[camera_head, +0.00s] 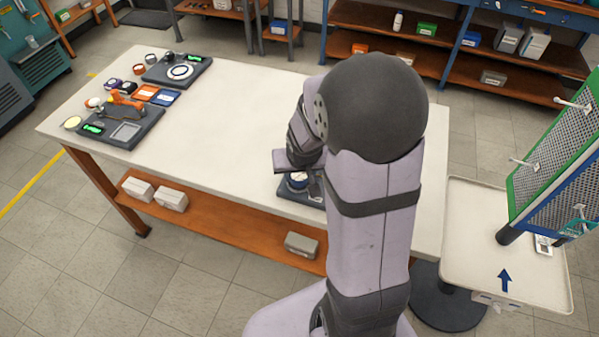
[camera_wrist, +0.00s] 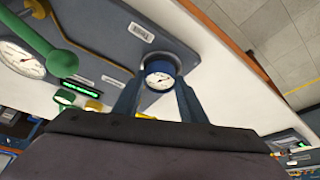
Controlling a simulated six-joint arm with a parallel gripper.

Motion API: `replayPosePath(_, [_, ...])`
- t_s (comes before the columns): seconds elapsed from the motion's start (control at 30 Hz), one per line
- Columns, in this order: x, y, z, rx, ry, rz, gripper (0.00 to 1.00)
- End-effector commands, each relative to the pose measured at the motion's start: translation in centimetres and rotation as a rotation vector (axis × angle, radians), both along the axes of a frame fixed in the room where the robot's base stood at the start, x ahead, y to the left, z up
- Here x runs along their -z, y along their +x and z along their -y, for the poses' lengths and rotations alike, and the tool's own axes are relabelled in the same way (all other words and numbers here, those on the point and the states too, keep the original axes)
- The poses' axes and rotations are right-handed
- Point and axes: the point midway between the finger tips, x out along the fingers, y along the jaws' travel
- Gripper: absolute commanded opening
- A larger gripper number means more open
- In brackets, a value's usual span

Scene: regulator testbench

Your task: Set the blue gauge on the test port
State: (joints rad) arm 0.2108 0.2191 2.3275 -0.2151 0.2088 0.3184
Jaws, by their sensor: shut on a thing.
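The blue gauge (camera_wrist: 160,76) has a blue rim and a white dial, facing up in the wrist view. My gripper (camera_wrist: 158,92) has its two fingers on either side of it and is shut on it. In the head view my gripper (camera_head: 298,164) is low over the near edge of the table, with the blue gauge (camera_head: 297,182) just below it. The gauge appears over the grey testbench panel (camera_wrist: 115,25). I cannot make out the test port; whether the gauge touches the panel is unclear.
The panel carries a large white dial (camera_wrist: 22,58), a green lever (camera_wrist: 30,35) and a lit green display (camera_wrist: 73,86). The white table (camera_head: 225,125) is clear in its middle. Two grey stations (camera_head: 178,70) (camera_head: 125,131) and small coloured parts stand at its left end.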

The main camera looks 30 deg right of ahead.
Motion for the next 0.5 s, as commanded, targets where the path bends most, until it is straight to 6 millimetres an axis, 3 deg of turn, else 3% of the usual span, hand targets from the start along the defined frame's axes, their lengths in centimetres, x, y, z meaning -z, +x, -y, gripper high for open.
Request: replayPosePath(0.5, [0.98, 0.02, 0.0, 0.0, 0.0, 0.0, 0.14])
